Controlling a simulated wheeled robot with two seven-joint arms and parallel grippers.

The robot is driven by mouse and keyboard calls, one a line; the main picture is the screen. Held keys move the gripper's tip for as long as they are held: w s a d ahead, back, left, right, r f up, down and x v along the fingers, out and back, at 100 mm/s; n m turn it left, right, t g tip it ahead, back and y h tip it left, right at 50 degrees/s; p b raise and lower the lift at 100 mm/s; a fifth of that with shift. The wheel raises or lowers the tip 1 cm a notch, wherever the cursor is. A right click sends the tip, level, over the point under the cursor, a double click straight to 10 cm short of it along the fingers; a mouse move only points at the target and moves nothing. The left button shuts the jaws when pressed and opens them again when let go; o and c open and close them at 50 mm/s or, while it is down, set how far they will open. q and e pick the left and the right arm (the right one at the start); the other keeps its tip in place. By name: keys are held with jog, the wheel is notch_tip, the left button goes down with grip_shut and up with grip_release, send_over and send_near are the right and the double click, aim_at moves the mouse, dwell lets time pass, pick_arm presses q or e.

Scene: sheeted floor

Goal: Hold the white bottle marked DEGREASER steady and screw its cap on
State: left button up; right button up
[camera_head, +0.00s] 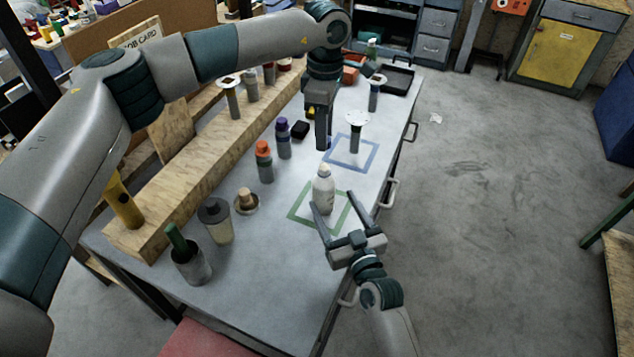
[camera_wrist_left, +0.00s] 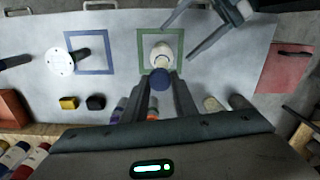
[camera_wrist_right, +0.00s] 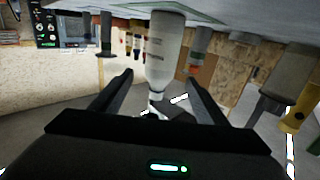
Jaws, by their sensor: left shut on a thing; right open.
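The white bottle (camera_head: 324,192) stands upright inside the green square outline (camera_head: 296,216) on the bench; its label is too small to read. It also shows in the left wrist view (camera_wrist_left: 161,50) and upside down in the right wrist view (camera_wrist_right: 165,55). My left gripper (camera_head: 323,147) points down above the bottle, shut on a dark blue round cap (camera_wrist_left: 160,79). In the head view the cap is hard to make out. My right gripper (camera_head: 337,200) is open and low at the bench's front edge, its fingertips to either side of the bottle, not visibly touching it.
A blue square outline (camera_head: 372,160) holds a post with a white disc top (camera_head: 356,120). Orange-capped (camera_head: 264,160) and purple-capped (camera_head: 283,138) bottles stand left of the white one. A grey cup (camera_head: 189,265) and a lidded jar (camera_head: 216,222) stand nearer.

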pick_arm(q)
jog(key=shift+s+d+r, duration=0.25)
jog(key=shift+s+r, duration=0.1)
jog(key=shift+s, duration=0.15)
pick_arm(e)
jog(key=shift+s+d+r, duration=0.15)
jog(key=shift+s+r, duration=0.15)
jog(key=shift+s, duration=0.1)
pick_arm(q)
jog(key=shift+w+a+f, duration=0.15)
jog(key=shift+w+f, duration=0.05)
jog(key=shift+w, duration=0.05)
pick_arm(e)
jog(key=shift+w+a+f, duration=0.15)
jog(key=shift+w+a, duration=0.1)
jog(key=shift+w, duration=0.4)
jog(key=x, duration=1.1)
jog(key=shift+d, duration=0.1)
pick_arm(q)
jog(key=shift+s, duration=0.1)
pick_arm(e)
jog(key=c, duration=1.6)
pick_arm(q)
send_over(325, 167)
jog(key=shift+f, duration=2.45)
jog(key=shift+f, duration=0.9)
jog(key=shift+f, duration=0.55)
